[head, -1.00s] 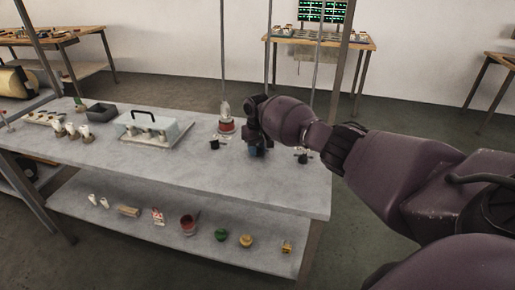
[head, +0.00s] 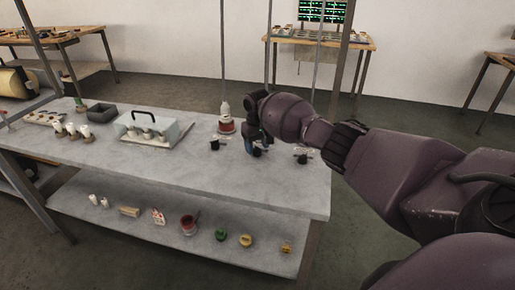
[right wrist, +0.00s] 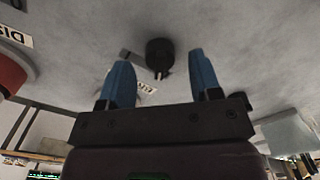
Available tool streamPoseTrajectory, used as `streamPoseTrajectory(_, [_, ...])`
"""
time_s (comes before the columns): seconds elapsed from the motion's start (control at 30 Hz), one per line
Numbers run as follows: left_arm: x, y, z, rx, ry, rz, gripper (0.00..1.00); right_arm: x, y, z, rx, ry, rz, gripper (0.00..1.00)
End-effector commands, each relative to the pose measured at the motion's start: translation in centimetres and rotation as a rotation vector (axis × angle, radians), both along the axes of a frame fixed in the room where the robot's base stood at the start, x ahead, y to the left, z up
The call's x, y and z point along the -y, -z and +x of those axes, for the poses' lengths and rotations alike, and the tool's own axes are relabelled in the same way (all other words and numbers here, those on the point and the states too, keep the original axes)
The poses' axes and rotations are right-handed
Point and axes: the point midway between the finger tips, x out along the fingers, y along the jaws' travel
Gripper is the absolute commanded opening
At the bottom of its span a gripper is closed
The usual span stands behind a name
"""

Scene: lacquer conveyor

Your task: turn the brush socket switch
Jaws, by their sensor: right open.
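A round black knob (right wrist: 159,53) with a small pale prong shows on the grey tabletop in the right wrist view, between and just beyond the fingertips. It looks like a switch; its label, partly hidden behind the left blue finger, cannot be fully read. My right gripper (right wrist: 160,61) is open, with a blue finger on each side and nothing between them. In the head view my right gripper (head: 254,149) is low over the table's right part, hiding most of what is under it. Whether it touches the knob I cannot tell. My left gripper is not in view.
Other black knobs stand left (head: 214,144) and right (head: 302,158) of the gripper. A bottle with a red base (head: 226,125) stands close behind. A clear case with a handle (head: 150,131) sits further left. The table's front strip is clear.

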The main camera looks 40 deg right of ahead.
Motion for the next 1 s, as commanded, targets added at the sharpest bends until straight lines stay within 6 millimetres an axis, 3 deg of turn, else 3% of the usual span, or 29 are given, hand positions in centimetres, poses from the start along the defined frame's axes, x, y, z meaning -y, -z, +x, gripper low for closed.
streamPoseTrajectory(0.03, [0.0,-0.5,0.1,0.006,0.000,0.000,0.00,0.0,-1.4,0.1,0.007,0.000,0.000,0.58])
streamPoseTrajectory(0.2, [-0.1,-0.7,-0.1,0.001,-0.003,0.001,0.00,0.0,-4.6,0.1,0.006,-0.001,0.000,0.58])
streamPoseTrajectory(0.5, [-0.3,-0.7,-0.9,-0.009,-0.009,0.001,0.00,0.0,-8.5,0.0,0.003,0.000,0.000,0.58])
streamPoseTrajectory(1.0, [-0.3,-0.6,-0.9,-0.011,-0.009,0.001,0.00,0.0,-9.1,0.0,0.001,0.000,0.000,0.58])
